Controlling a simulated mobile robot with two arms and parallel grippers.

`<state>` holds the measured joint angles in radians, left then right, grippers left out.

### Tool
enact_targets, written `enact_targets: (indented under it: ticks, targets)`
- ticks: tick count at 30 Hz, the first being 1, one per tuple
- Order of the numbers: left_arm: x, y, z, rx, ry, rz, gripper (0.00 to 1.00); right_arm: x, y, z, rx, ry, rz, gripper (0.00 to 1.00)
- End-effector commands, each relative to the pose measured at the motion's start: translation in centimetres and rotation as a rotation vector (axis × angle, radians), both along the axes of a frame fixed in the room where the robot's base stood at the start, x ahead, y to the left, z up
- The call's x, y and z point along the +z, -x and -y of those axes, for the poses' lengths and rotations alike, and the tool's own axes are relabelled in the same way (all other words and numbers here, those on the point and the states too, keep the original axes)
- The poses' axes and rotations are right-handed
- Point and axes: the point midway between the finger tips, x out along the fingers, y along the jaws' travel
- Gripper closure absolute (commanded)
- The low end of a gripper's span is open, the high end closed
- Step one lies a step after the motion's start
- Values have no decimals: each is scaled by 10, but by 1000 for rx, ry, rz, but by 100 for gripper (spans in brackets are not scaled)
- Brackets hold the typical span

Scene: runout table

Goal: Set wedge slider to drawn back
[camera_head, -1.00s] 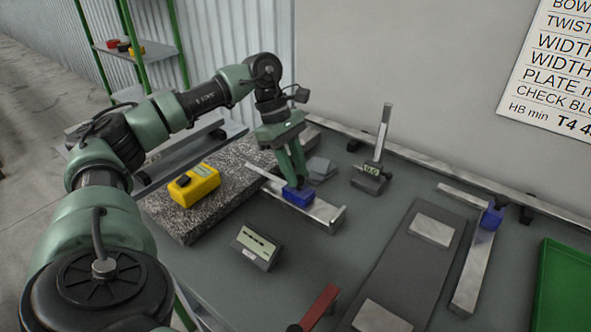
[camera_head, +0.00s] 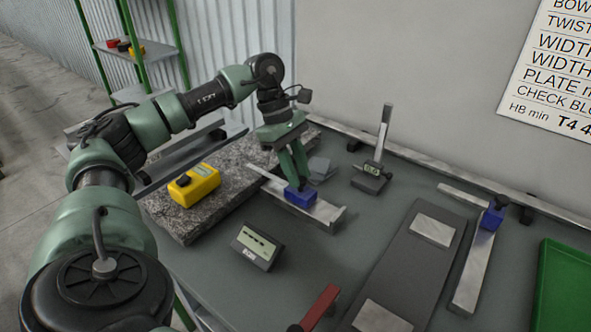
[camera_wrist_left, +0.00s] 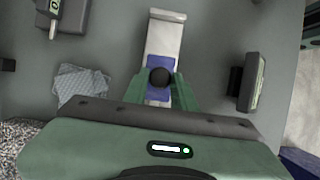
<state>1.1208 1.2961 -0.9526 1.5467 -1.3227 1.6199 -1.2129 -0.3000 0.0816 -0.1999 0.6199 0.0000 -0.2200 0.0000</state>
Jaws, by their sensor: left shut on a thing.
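The wedge slider is a blue block (camera_head: 300,195) on a bright metal bar (camera_head: 325,212) lying on the table, beside the granite slab. The bar has a raised lip at its near right end. My left gripper (camera_head: 296,183) points down over the block, its fingers closed on it. In the left wrist view the blue slider (camera_wrist_left: 158,93) shows between the green fingers (camera_wrist_left: 160,88), with a round black knob (camera_wrist_left: 160,77) on top. The fingers hide the slider's sides. The bar (camera_wrist_left: 163,38) runs on beyond the slider to its lip. My right gripper is not in view.
A yellow box (camera_head: 194,184) sits on the granite slab (camera_head: 195,224). A second bar with a blue block (camera_head: 491,217) lies right.

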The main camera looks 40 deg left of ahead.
Motion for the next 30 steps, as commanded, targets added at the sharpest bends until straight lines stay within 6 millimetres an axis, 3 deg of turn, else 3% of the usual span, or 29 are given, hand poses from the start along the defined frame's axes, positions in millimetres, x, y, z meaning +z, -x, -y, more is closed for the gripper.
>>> enact_targets:
  ticks: [6,9,20,21,22,30]
  targets:
    - [0,-6,48,-8,5,4,100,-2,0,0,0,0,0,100]
    - [1,-8,61,-6,3,5,100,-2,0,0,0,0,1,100]
    - [2,-8,67,-3,5,5,100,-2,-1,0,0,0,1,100]
    - [2,-8,67,-3,5,5,62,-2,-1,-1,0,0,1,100]
    - [2,-8,67,-3,5,5,54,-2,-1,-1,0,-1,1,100]
    - [1,-8,66,-1,3,3,52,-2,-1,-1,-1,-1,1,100]
